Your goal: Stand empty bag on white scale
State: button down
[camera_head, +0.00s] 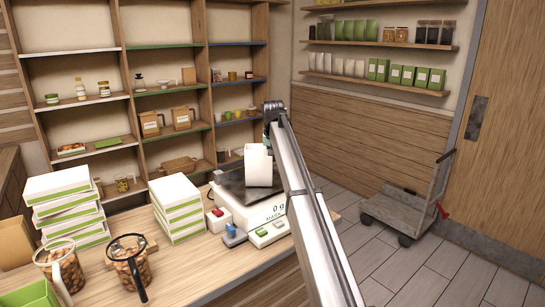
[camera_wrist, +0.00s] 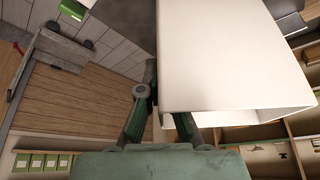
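The empty white bag (camera_head: 258,168) is over the dark plate of the white scale (camera_head: 250,212), opening up and slightly tilted. I cannot tell whether its base touches the plate. The scale display seems to read 0 g. My gripper (camera_head: 272,112) is at the bag's upper right edge, fingers pointing down. In the wrist view the bag (camera_wrist: 235,55) fills the upper right, and the fingers of my gripper (camera_wrist: 158,100) close in at its left edge. They look shut on the bag's wall; one fingertip is hidden behind it.
Stacked white-and-green boxes (camera_head: 177,207) stand left of the scale, with another stack (camera_head: 68,210) farther left. Two nut-filled jars (camera_head: 130,262) are in front. Shelves (camera_head: 170,90) stand behind.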

jog(key=shift+f, duration=0.2)
dwell(0.3)
grip_release()
dwell(0.3)
jog(key=shift+r, duration=0.15)
dwell(0.8)
jog(key=p+v, duration=0.3)
jog(key=v, duration=0.5)
jog(key=shift+s+r+p, duration=0.2)
jog(key=shift+r+p, duration=0.1)
jog(key=shift+p, duration=0.1)
dwell(0.9)
